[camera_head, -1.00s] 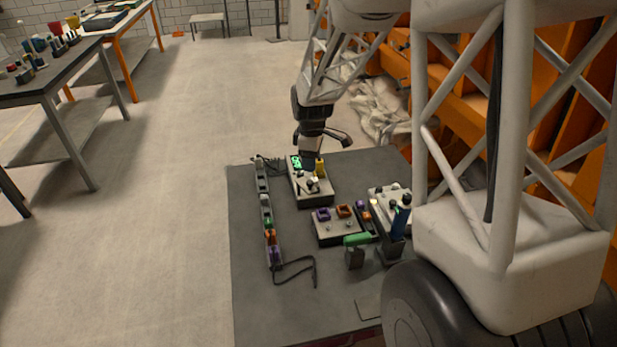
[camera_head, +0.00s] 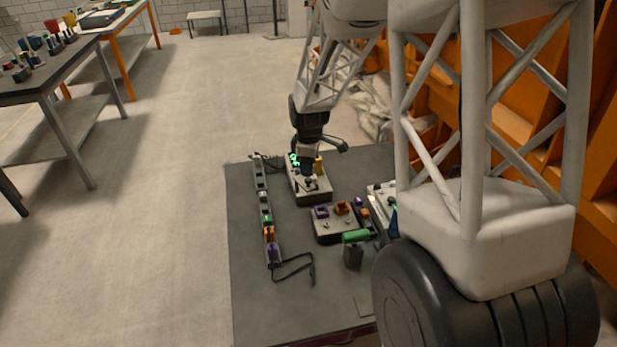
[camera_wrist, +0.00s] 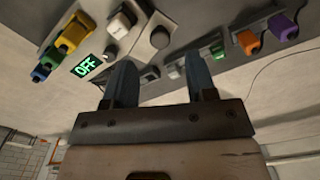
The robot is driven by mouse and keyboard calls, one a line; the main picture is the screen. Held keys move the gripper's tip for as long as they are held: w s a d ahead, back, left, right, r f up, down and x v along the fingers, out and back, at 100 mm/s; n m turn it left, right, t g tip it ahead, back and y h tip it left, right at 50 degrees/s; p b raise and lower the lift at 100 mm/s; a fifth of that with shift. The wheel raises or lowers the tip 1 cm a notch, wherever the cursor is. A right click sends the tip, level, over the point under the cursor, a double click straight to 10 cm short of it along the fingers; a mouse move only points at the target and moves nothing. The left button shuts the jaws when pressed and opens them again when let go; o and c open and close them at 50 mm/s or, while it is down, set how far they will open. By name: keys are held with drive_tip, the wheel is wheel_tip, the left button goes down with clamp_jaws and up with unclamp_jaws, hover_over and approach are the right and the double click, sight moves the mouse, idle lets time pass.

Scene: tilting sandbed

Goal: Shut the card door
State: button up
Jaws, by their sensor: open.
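My gripper (camera_head: 307,172) hangs low over a light grey control box (camera_head: 319,197) at the far side of the dark mat in the head view. In the wrist view my gripper (camera_wrist: 160,68) has its two dark fingers apart, pointing at the face of the box with nothing clearly held. The box carries a green OFF display (camera_wrist: 83,66), a white switch (camera_wrist: 120,22), a round dark knob (camera_wrist: 159,38), and yellow and blue pieces (camera_wrist: 72,38). A small dark part (camera_wrist: 149,74) shows between the fingers. I cannot tell which part is the card door, or its state.
A strip of coloured sockets (camera_head: 266,215) lies left of the box, with a loose black cable (camera_head: 300,262). A second box (camera_head: 334,224) with purple and orange parts and a green-topped piece (camera_head: 355,237) stand nearer. The mat's left front (camera_head: 255,310) is clear.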

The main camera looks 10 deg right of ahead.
sight(308, 179)
drive_tip(key=shift+f, duration=2.6)
clamp_jaws()
